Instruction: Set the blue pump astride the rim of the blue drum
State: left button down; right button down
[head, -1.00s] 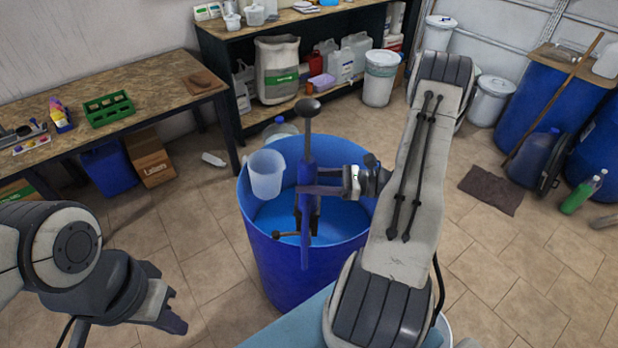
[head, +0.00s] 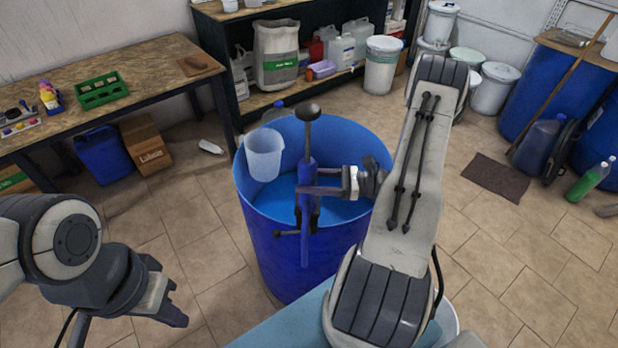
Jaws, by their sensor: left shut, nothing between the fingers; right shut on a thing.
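The blue drum (head: 270,250) stands open-topped in the middle of the head view. The blue pump (head: 307,175), upright with a dark knob on top, is at the drum's near rim. Its long lower part overlaps the near outer wall, and its clamp screw with a small handle (head: 287,233) lies about level with the rim. I cannot tell whether the pump rests on the rim. My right gripper (head: 328,183) is shut on the pump's body from the right. My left gripper (head: 178,308) is shut and empty at lower left, apart from the drum.
A translucent jug (head: 263,154) is at the drum's far-left rim. A workbench (head: 150,75) stands at the left and a shelf (head: 225,50) behind. White buckets (head: 383,60) and more blue drums (head: 550,90) stand at the back right.

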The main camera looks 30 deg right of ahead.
aim_at(316, 201)
jog(key=shift+f+b, duration=2.65)
jog(key=shift+f, duration=1.3)
jog(key=shift+c, duration=0.7)
grip_release()
jog(key=shift+f, duration=0.1)
jog(key=shift+d, duration=0.1)
jog(key=b+v, duration=0.3)
jog(key=v, duration=0.7)
